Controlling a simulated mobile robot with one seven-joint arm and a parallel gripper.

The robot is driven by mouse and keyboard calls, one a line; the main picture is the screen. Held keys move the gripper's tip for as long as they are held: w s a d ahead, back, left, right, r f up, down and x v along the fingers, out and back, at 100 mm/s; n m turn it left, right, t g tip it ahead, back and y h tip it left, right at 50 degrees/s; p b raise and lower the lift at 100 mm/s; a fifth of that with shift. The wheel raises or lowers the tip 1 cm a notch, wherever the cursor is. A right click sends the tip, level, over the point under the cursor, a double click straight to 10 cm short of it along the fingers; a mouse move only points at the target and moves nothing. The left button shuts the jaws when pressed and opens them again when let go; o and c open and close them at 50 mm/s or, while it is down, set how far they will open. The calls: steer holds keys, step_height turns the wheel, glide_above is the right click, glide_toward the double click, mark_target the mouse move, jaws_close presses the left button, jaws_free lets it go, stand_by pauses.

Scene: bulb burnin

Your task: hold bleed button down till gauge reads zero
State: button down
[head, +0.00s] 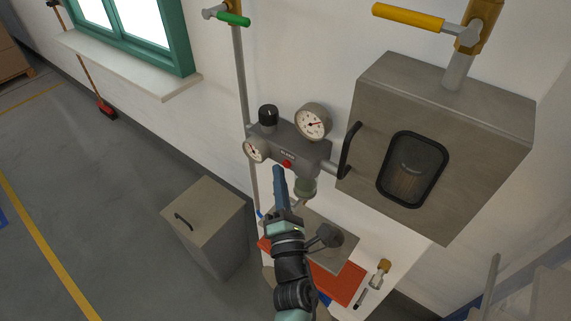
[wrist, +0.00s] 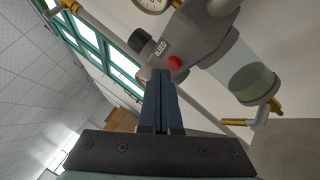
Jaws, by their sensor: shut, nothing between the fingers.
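The red bleed button (head: 287,163) sits on the front of the grey regulator block (head: 308,150), by a label reading BLEED. In the wrist view the red button (wrist: 175,62) is just beyond and right of my fingertips and looks fully visible. My gripper (head: 278,170) is shut and empty, its blue fingers pointing up at the block just below the button; a small gap seems to remain, though contact is hard to judge. A large round gauge (head: 313,122) with a red needle is on top right, and a smaller gauge (head: 255,150) at left. Their readings are too small to tell.
A black knob (head: 267,115) tops the block and a clear bowl (head: 305,187) hangs below. A steel cabinet (head: 440,140) with a window and handle is at right. A yellow-handled valve (head: 410,18) and a green-handled valve (head: 233,19) are above. A grey bin (head: 207,225) stands left.

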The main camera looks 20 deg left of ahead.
steer(key=shift+w+d, duration=0.25)
steer(key=shift+w, duration=0.3)
stand_by(1.7)
steer(key=shift+s, duration=0.15)
stand_by(3.4)
steer(key=shift+s+a+b, duration=0.3)
steer(key=shift+s+a, duration=0.05)
steer(key=shift+s, duration=0.35)
steer(key=shift+s+a+b, duration=0.25)
steer(key=shift+s+a, duration=0.05)
steer(key=shift+s, duration=0.5)
steer(key=shift+s+a+b, duration=0.2)
steer(key=shift+s+a, duration=0.05)
steer(key=shift+s, duration=0.5)
steer(key=shift+s+a+b, duration=0.25)
steer(key=shift+s+a, duration=0.05)
steer(key=shift+s, duration=0.5)
